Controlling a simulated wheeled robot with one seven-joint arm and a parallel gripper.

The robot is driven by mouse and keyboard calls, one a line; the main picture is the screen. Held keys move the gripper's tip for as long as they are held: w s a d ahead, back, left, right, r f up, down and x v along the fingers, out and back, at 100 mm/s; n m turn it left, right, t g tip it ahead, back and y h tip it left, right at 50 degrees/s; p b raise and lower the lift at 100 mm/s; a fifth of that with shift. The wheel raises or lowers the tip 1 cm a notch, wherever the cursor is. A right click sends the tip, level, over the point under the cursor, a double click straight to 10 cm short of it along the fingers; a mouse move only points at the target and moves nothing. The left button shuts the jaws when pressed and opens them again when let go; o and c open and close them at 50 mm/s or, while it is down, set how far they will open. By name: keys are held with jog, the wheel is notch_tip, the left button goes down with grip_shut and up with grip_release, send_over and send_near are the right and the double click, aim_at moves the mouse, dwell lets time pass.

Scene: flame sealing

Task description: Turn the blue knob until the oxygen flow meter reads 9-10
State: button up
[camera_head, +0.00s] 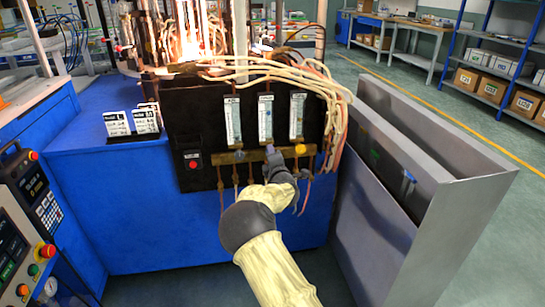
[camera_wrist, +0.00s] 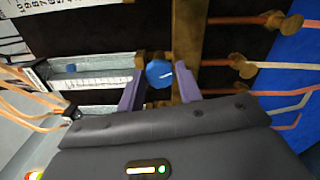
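The blue knob (camera_wrist: 159,74) faces the camera in the wrist view, on a brass bar across the black panel. My gripper (camera_wrist: 160,82) has its two purple fingers on either side of the knob, with a narrow gap seeming to show at each side. In the head view my gripper (camera_head: 272,153) is at the bar below the middle flow meter (camera_head: 265,120), and the blue knob is hidden there. A flow meter tube (camera_wrist: 100,83) runs left from the knob in the wrist view. Its scale is too small to read.
Two more flow meters, left (camera_head: 233,121) and right (camera_head: 297,116), flank the middle one. A yellow knob (camera_head: 300,149) is close to the right of my gripper. Pale hoses (camera_head: 335,110) hang at the panel's right. A grey metal enclosure (camera_head: 400,190) stands to the right.

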jog(key=shift+o, duration=1.4)
jog(key=p+v, duration=0.2)
jog(key=v, duration=1.5)
jog(key=shift+s, duration=0.2)
